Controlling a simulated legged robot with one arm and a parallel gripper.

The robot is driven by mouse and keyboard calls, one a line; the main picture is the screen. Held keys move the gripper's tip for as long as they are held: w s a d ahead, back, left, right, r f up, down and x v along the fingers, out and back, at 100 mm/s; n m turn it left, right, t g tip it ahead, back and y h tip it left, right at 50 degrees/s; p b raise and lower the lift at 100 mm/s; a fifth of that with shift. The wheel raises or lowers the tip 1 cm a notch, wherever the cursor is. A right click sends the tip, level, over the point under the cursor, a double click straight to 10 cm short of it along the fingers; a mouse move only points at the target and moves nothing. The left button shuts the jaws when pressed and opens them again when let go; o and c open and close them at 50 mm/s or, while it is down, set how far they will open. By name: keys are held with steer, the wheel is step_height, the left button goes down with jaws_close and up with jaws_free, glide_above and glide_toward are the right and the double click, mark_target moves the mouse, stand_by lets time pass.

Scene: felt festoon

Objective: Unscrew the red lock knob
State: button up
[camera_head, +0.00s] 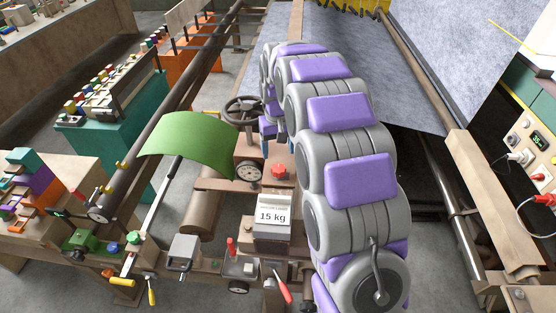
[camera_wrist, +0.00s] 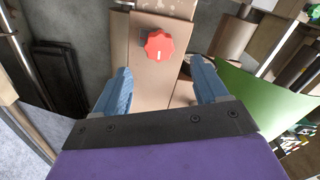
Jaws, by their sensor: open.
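The red lock knob (camera_wrist: 159,44) is a lobed knob with a white mark, on a tan-brown panel in the wrist view. It also shows in the head view (camera_head: 278,169), left of my arm and just right of a round dial. My gripper (camera_wrist: 162,78) is open, with its two blue fingers wide apart. The knob appears between and beyond the fingertips, apart from them, with nothing held. In the head view my gripper is mostly hidden behind my arm.
A dark handwheel (camera_head: 244,110) and a dial (camera_head: 248,171) are close to the knob. A curved green sheet (camera_head: 186,136) stands to the left. A box labelled 15 kg (camera_head: 272,217) is below the knob. Grey felt (camera_head: 335,60) spreads behind my arm.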

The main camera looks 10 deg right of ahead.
step_height(320, 180, up, 10)
steer(key=shift+f, duration=0.2)
stand_by(0.4)
steer(key=s+f+b, duration=0.3)
steer(key=s+f, duration=0.2)
steer(key=s, duration=0.9)
steer(key=s+f+g+b, duration=0.1)
steer(key=s+f+b, duration=0.2)
steer(key=s, duration=1.1)
steer(key=s+f+b, duration=0.4)
steer(key=s+f, duration=0.3)
steer(key=s, duration=0.7)
steer(key=shift+a+f+m+g, duration=0.15)
steer(key=shift+f+m+g, duration=0.15)
steer(key=shift+f+g, duration=0.1)
